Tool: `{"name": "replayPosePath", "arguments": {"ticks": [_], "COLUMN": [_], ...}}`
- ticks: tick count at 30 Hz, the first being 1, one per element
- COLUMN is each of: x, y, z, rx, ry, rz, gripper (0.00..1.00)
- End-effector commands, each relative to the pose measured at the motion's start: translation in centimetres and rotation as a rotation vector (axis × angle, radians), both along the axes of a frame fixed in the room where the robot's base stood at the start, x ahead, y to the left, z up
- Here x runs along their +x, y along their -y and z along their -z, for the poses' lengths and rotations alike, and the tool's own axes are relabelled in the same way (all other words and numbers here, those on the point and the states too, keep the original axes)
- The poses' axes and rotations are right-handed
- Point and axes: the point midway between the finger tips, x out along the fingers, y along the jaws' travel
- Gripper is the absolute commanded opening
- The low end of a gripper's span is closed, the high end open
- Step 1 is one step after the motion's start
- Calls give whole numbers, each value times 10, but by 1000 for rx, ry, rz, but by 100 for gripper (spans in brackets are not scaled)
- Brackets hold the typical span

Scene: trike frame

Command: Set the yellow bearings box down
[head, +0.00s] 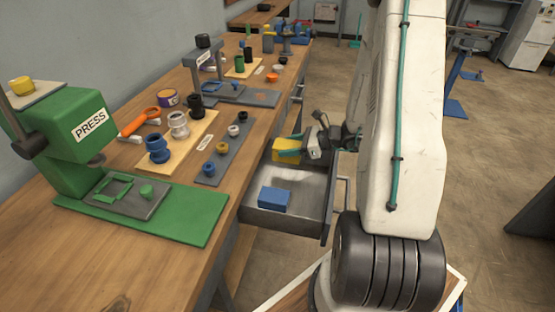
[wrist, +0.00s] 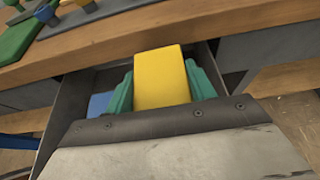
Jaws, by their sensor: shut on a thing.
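The yellow bearings box (head: 284,151) is held over the back part of an open drawer (head: 285,216) below the workbench. My gripper (head: 291,150) is shut on the box, with its green fingers on either side. In the wrist view the yellow box (wrist: 161,76) fills the space between the green fingers of my gripper (wrist: 160,90). I cannot tell whether the box's underside touches the drawer floor. A blue box (head: 274,198) lies in the front part of the drawer, and it also shows in the wrist view (wrist: 99,104), left of the yellow box.
The wooden workbench (head: 215,205) runs along the left. It carries a green press (head: 72,140), a grey strip (head: 226,150) with small rings, and several blue, silver and black parts. The drawer floor around the blue box is bare. Open floor lies to the right.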

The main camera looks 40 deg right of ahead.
Motion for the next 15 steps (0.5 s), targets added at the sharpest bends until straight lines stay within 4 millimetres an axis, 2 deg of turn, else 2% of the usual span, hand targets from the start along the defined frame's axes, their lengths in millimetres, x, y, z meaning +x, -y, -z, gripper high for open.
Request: {"name": "replayPosePath", "arguments": {"ticks": [1, 3, 6, 11, 15], "x": [0, 0, 0, 1, 14], "y": [0, 0, 2, 1, -9], "z": [13, 26, 39, 45, 45], "rx": [5, 4, 2, -1, -1], "ry": [-3, -3, 0, 2, 1], "rz": [2, 3, 3, 4, 1], "gripper": [21, 21, 21, 21, 21]}}
